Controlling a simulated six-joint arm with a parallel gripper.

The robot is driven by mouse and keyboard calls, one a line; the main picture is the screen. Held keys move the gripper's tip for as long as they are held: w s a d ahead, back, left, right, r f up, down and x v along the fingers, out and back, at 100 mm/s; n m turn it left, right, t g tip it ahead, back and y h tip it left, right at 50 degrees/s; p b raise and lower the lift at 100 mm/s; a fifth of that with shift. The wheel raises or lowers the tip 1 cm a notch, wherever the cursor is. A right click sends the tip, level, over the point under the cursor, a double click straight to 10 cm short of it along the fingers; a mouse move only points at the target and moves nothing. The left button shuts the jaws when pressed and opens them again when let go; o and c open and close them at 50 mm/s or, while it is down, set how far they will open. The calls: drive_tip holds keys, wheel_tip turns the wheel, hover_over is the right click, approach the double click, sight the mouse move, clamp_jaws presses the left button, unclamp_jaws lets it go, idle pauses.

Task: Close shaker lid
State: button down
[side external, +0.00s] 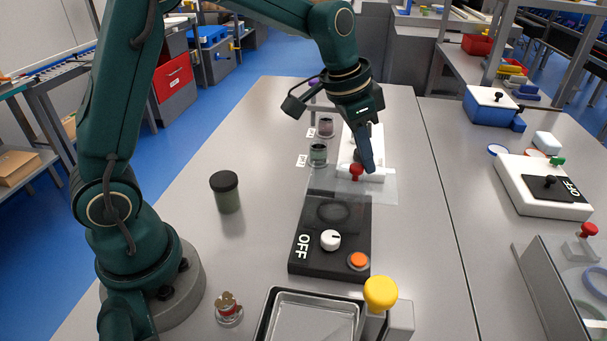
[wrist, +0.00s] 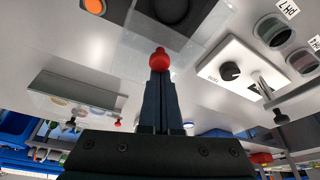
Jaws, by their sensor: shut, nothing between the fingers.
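The shaker (side external: 318,250) is a black box with a round dark plate, a white dial, an orange button and the word OFF. A clear lid (side external: 383,187) with a red knob (side external: 356,172) is at its far end; its exact tilt is hard to tell. In the wrist view the red knob (wrist: 160,59) is right at my fingertips, with the clear lid (wrist: 75,85) around it. My gripper (side external: 369,168) is shut and empty, its tips beside the knob; whether they touch it is unclear. The shaker's black top shows at the wrist view's upper edge.
A white device (wrist: 229,72) with a black dial stands close to my gripper. Glass jars (side external: 318,155) stand left of it. A dark-lidded jar (side external: 226,193), a metal tray (side external: 310,318) and a yellow knob (side external: 380,292) are nearer the camera. The left table has free room.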

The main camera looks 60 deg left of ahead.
sight(345, 173)
drive_tip(key=s+a, duration=0.3)
drive_tip(key=shift+s, duration=0.1)
drive_tip(key=shift+s+a+f, duration=0.1)
drive_tip(key=shift+s+a, duration=0.35)
drive_tip(key=shift+s, duration=0.05)
